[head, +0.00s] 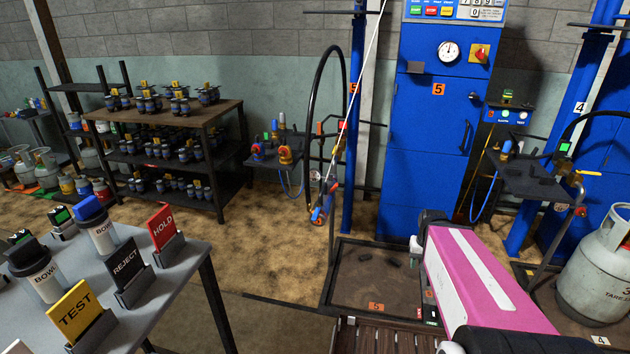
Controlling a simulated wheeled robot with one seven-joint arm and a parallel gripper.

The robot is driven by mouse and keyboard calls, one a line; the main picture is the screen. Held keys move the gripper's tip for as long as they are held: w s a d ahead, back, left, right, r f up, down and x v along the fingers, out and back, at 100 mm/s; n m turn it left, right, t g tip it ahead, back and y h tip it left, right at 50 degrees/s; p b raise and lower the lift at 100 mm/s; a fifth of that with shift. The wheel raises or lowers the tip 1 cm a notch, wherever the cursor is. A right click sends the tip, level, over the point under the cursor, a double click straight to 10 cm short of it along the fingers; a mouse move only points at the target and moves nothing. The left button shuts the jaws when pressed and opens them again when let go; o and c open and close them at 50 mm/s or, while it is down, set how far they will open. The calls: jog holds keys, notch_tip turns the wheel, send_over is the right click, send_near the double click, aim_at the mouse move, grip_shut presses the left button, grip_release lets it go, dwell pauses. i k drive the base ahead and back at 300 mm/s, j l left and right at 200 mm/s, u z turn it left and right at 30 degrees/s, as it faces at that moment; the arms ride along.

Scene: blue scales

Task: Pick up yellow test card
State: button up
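The yellow test card (74,312) stands upright, leaning slightly, in a dark holder on the grey table at the lower left. Black "TEST" lettering faces me. My pink and white arm reaches in from the lower right, far to the right of the card. I cannot make out my gripper's fingers in the head view.
On the grey table (160,305), a black REJECT card (126,262), a red HOLD card (162,226) and bottles labelled BOWL (98,226) stand close to the yellow card. A blue cabinet (425,140) and scale platform (375,280) are beyond. Brown floor lies between table and platform.

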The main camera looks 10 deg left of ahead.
aim_at(77, 312)
jog(key=u, duration=0.5)
jog(key=k+u, duration=0.1)
jog(key=u, duration=0.85)
jog(key=k+j+u, duration=0.1)
jog(key=u, duration=0.4)
jog(key=j+u, duration=0.1)
jog(key=u, duration=0.4)
jog(key=k+j+u, duration=0.1)
jog(key=u, duration=0.35)
jog(key=j+z, duration=0.1)
jog(key=z, duration=0.35)
jog(key=j+z, duration=0.1)
jog(key=z, duration=0.35)
jog(key=j+z, duration=0.1)
jog(key=z, duration=0.35)
jog(key=k+l, duration=0.05)
